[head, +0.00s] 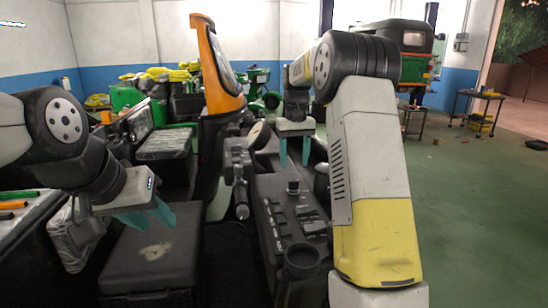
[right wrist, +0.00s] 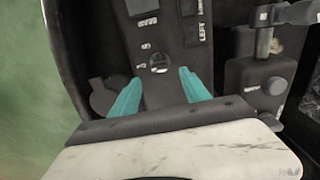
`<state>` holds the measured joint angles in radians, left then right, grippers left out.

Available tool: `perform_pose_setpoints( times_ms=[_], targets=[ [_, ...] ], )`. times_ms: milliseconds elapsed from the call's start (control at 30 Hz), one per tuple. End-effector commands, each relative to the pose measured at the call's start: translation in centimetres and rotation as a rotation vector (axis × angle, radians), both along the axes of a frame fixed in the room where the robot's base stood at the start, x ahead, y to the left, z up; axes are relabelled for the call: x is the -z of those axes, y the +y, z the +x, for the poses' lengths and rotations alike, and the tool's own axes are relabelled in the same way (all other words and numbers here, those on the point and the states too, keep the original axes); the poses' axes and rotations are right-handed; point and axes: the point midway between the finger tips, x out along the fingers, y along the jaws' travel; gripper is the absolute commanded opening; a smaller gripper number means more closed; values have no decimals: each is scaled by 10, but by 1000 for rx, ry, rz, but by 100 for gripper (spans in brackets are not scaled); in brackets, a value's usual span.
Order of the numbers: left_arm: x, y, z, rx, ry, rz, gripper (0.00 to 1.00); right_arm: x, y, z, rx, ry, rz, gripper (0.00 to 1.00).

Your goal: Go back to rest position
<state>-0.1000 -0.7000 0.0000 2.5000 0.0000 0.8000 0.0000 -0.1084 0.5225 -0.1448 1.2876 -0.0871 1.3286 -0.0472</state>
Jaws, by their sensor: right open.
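My left gripper (head: 157,222) comes in from the left of the head view. Its two teal fingers are apart and empty, above a black seat (head: 150,262) with a pale worn patch. My right gripper (head: 295,164) is near the middle of the head view, with its teal fingers pointing down, apart and empty. It hangs above the far end of a dark control console (head: 290,225). In the right wrist view, the two teal fingers (right wrist: 155,90) are wide apart with only the console surface behind them.
An orange-framed display post (head: 222,70) stands between my arms. Joystick-like levers (head: 240,180) rise beside the console. A bench with coloured rods (head: 14,205) is at the left edge. Green vehicles (head: 410,62) and a small trolley (head: 478,108) stand behind. Green floor (head: 480,210) is clear at right.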

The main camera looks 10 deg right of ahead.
Motion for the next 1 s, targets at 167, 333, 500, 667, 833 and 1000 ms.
perform_pose_setpoints(
  times_ms=[167,333,500,667,833,1000],
  targets=[
    [0,0,0,0,0,0,36,-33,2,-35,4,-67,36,55],
    [0,0,0,0,0,0,36,-68,8,-97,5,-170,88,55],
    [0,0,0,0,0,0,36,-86,18,-164,2,-274,131,55],
    [0,0,0,0,0,0,36,-85,28,-229,-3,-373,161,55],
    [0,0,0,0,0,0,36,-69,38,-287,-4,-465,183,55],
    [0,0,0,0,0,0,36,-52,44,-320,-5,-522,191,55]
  ],
)
